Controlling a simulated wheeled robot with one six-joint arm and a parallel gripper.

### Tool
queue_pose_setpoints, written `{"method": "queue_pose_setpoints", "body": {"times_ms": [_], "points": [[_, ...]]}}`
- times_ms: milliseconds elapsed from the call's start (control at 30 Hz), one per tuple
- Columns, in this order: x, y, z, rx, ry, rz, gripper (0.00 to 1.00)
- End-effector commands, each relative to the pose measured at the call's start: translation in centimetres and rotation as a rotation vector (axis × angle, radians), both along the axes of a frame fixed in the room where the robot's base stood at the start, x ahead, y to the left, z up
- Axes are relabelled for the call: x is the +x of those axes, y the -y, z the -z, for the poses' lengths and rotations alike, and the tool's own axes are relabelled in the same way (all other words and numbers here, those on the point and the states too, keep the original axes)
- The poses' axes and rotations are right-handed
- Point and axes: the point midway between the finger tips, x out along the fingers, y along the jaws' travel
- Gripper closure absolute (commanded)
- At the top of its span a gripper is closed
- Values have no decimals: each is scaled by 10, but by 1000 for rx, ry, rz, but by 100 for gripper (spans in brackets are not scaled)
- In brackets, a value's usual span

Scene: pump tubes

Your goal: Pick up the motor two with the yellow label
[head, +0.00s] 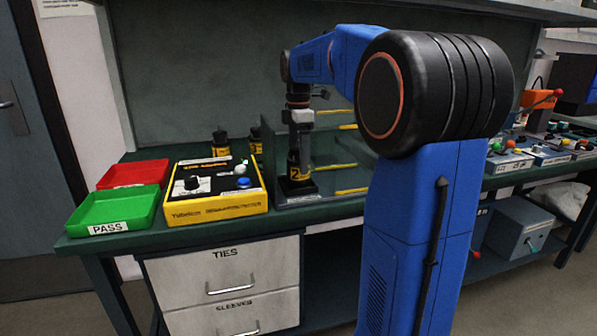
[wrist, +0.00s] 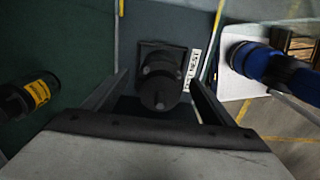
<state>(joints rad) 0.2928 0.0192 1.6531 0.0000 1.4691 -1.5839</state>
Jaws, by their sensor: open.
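A black motor with a yellow label (head: 298,172), seemingly marked 2, stands upright on a dark square base on the green bench. In the wrist view the motor (wrist: 160,82) is seen from above, between my two fingers. My gripper (head: 299,148) points down over the motor, its fingers open on either side with gaps showing. Whether either finger touches it I cannot tell. Two similar black motors (head: 221,143) stand behind the yellow box.
A yellow control box (head: 216,208) stands left of the motor. Beyond it are a green PASS tray (head: 114,210) and a red tray (head: 134,173). Yellow strips mark the bench right of the motor. Several small devices (head: 540,152) crowd the far right.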

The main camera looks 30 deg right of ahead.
Motion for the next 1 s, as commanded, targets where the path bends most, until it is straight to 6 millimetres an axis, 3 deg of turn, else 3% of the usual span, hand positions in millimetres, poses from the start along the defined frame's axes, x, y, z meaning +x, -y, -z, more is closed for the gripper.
{"method": "queue_pose_setpoints", "body": {"times_ms": [100,133,433,767,1000], "points": [[0,0,0,0,0,0,22],[0,0,0,0,0,0,27],[0,0,-1,0,0,0,98],[0,0,-4,-1,4,0,100],[0,0,-29,-1,5,0,100]]}}
